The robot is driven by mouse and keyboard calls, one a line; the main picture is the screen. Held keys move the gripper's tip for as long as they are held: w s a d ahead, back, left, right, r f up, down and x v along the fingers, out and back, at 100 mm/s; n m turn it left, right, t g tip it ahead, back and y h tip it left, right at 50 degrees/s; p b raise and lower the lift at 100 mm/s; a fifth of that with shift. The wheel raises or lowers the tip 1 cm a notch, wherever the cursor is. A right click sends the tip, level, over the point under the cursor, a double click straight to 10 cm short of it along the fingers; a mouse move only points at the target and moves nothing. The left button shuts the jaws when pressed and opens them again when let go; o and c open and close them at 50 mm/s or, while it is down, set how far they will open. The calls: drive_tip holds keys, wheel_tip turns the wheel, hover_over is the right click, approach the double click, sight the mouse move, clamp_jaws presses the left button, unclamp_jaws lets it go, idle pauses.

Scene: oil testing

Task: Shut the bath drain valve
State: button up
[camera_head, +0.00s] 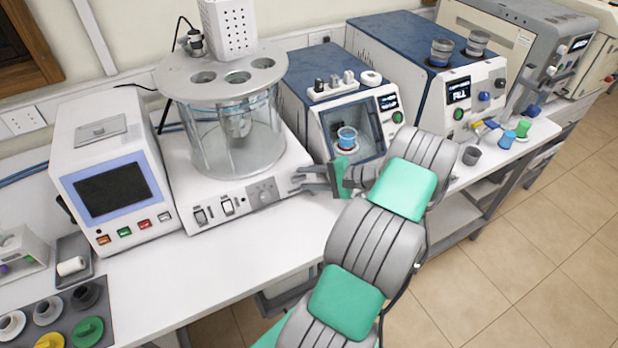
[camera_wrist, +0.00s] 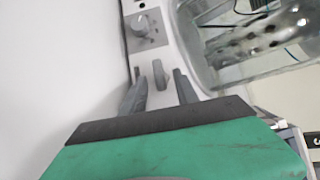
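The glass bath (camera_head: 235,140) stands on a white base with a round dial (camera_head: 262,193) on its front panel. In the wrist view the dial (camera_wrist: 145,25) shows near the top, and a small grey lever (camera_wrist: 160,74), which looks like the drain valve, stands out from the same panel. My gripper (camera_head: 303,180) is at the right end of the base front. In the wrist view my gripper (camera_wrist: 159,84) has its fingers apart, one on each side of the lever. I cannot tell whether either finger touches it. The lever cannot be made out in the head view.
A blue-topped tester (camera_head: 365,125) with a cup inside stands just right of the bath, close behind my arm. A device with a dark screen (camera_head: 110,188) stands left. The bench front (camera_head: 215,265) below the bath is clear.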

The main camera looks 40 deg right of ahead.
drive_tip(key=b+v, duration=0.1)
drive_tip(key=v, duration=0.1)
drive_tip(key=b+v, duration=0.1)
drive_tip(key=v, duration=0.2)
drive_tip(key=shift+f, duration=0.25)
drive_tip(key=p+v, duration=0.2)
drive_tip(key=v, duration=0.1)
drive_tip(key=shift+r+p, duration=0.2)
drive_tip(key=shift+p, duration=0.2)
drive_tip(key=shift+w+a, duration=0.1)
